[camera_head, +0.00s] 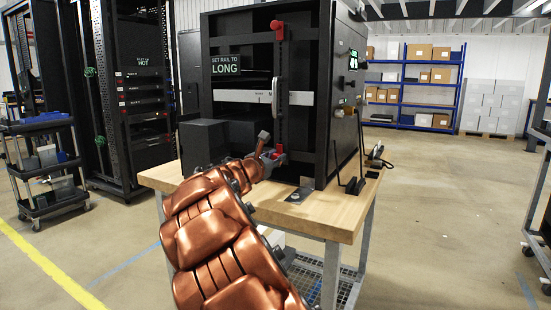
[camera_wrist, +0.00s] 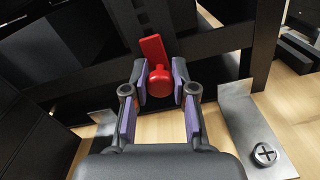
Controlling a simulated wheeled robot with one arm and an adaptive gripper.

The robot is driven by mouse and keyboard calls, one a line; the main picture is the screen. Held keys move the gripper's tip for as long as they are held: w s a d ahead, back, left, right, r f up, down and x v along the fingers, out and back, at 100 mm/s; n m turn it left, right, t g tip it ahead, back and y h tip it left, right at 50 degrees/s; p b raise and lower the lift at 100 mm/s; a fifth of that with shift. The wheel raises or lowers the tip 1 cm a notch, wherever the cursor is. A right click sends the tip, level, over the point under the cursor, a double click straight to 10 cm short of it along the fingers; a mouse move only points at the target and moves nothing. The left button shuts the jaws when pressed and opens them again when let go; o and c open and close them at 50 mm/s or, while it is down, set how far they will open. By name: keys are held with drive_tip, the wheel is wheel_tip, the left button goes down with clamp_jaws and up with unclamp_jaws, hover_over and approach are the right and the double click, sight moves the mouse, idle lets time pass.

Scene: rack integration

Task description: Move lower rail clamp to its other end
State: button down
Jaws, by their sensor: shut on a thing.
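The lower rail clamp (camera_wrist: 160,80) is a red knob with a red tab behind it, at the bottom of a dark vertical rail. It sits between the two purple-padded fingers of my gripper (camera_wrist: 161,88), which is shut on it. In the head view my gripper (camera_head: 272,156) is at the foot of the rail (camera_head: 283,105), low inside the black rack, and only a little red shows there. A red upper clamp (camera_head: 278,30) is at the rail's top. A sign (camera_head: 226,65) reads "SET RAIL TO LONG".
The rack (camera_head: 325,100) stands on a wooden-topped bench (camera_head: 330,215). A metal plate with a round screw (camera_wrist: 250,130) lies right of my gripper. Black boxes (camera_head: 204,145) are at left.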

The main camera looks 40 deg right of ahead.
idle(0.3)
drive_tip(key=shift+f+b, duration=0.45)
drive_tip(key=shift+f, duration=0.9)
drive_tip(key=c, duration=1.2)
unclamp_jaws()
drive_tip(key=shift+d+f, duration=0.1)
drive_tip(key=shift+f, duration=0.05)
drive_tip(key=shift+o, duration=1.4)
drive_tip(key=shift+r, duration=0.2)
drive_tip(key=v, duration=1)
drive_tip(key=shift+w, duration=0.1)
drive_tip(key=shift+v, duration=1.05)
